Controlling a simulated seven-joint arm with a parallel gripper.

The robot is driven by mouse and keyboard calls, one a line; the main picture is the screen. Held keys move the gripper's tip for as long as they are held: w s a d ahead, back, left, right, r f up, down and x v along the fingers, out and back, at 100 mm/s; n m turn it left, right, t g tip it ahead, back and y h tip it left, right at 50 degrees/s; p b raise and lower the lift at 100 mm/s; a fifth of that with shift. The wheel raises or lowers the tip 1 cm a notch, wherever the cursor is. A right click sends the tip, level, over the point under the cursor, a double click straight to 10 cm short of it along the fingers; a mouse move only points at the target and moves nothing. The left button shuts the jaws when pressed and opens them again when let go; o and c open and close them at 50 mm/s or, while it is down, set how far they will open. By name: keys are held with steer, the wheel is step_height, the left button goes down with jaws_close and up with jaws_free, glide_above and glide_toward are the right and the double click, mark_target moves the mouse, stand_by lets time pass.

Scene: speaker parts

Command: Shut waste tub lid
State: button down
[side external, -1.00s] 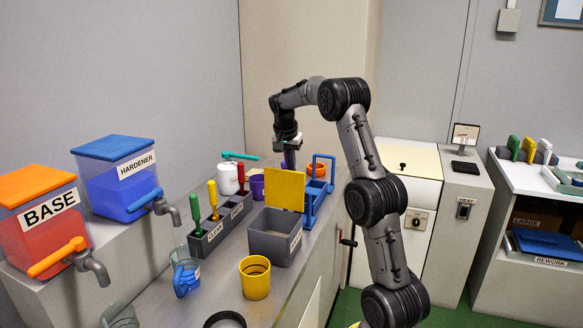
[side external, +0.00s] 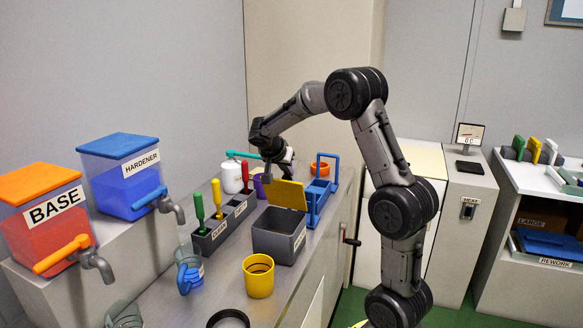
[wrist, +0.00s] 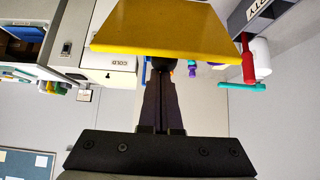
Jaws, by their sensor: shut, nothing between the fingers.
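The grey waste tub (side external: 276,243) stands on the bench with its top open. Its yellow lid (side external: 288,196) is raised at the tub's far edge and tilted; I cannot tell exactly how far. My gripper (wrist: 163,72) is shut and empty, with its fingertips right at the lid's edge in the wrist view, partly hidden by the lid (wrist: 165,30). In the side view my gripper (side external: 284,174) is low, just behind the lid's upper edge. I cannot tell whether the fingers touch the lid.
A grey tool rack (side external: 221,226) is left of the tub. A yellow cup (side external: 258,277) stands in front. A white jar (side external: 231,178) is at the back left.

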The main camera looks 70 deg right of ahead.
mark_target(284, 191)
steer(key=a+f+h, duration=0.1)
steer(key=a, duration=0.1)
steer(key=a+f+h, duration=0.1)
steer(key=a, duration=0.2)
steer(key=a+f+h, duration=0.1)
steer(key=a+h, duration=0.1)
steer(key=a, duration=0.1)
steer(key=shift+f, duration=0.15)
steer(key=a+f, duration=0.2)
steer(key=f, duration=0.1)
steer(key=shift+a+f, duration=0.3)
steer(key=shift+a, duration=0.1)
